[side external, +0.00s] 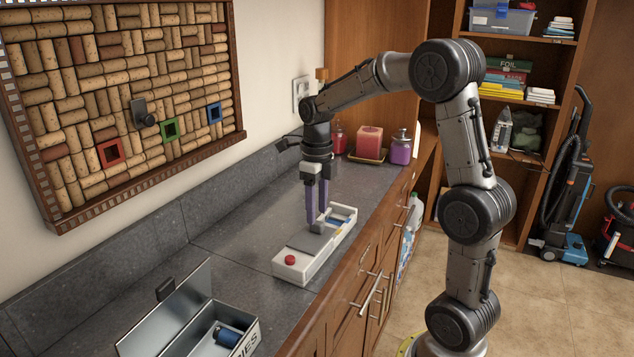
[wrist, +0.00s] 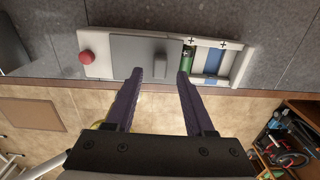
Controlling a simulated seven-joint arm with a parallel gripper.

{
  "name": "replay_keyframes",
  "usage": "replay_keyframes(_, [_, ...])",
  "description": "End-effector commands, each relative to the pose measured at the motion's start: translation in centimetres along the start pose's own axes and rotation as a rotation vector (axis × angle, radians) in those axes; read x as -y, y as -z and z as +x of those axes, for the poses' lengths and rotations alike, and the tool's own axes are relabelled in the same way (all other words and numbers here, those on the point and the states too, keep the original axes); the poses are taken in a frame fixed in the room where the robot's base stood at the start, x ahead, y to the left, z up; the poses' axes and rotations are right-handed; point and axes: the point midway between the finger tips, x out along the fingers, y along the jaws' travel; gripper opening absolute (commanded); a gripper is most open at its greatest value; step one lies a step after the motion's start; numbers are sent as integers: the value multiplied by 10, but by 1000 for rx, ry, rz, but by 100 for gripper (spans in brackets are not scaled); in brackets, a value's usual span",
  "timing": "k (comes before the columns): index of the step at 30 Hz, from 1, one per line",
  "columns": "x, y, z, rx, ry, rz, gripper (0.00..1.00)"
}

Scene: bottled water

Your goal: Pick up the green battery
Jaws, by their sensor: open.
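The green battery (wrist: 187,58) shows in the wrist view as a narrow strip beside the right edge of a grey sliding cover (wrist: 130,50); the rest of it seems hidden under the cover. I cannot make it out in the side view. The cover lies on a white battery case (side external: 293,269) and has a raised grey handle (wrist: 160,65). My gripper (side external: 317,217) points down over the case. Its purple fingers are open, one on each side of the handle in the wrist view; I cannot tell whether they touch it.
A blue battery (wrist: 213,62) lies in the case's open end, and a red button (side external: 290,260) sits at the other end. An open metal box (side external: 184,346) with a dark blue battery (side external: 228,337) stands at the front. The counter (side external: 235,240) between is clear.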

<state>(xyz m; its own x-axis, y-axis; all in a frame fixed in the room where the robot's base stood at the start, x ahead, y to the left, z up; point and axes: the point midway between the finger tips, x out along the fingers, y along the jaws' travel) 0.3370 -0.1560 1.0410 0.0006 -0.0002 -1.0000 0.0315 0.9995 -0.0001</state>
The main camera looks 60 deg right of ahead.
Motion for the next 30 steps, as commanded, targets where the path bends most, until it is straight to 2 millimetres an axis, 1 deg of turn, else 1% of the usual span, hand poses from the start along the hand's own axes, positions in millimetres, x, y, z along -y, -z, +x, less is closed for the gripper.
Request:
replay_keyframes(1, [0, -1, -12, 6, 2, 0, 54])
replay_keyframes(3, [0, -1, -28, 5, 2, 0, 54])
replay_keyframes(9, [0, 0, -64, 4, 2, 0, 54])
replay_keyframes(12, [0, -1, -76, 3, 1, 0, 54])
replay_keyframes(16, [0, 0, -85, 3, 1, -6, 54])
replay_keyframes(19, [-6, 4, -90, 11, 5, -74, 54])
replay_keyframes(20, [-10, 6, -91, 17, 8, -115, 54])
replay_keyframes(23, [-25, 16, -96, 45, 26, -320, 54])
replay_keyframes(29, [-62, 47, -102, 110, 97, -892, 54])
replay_keyframes(30, [-70, 53, -102, 122, 117, -1010, 54])
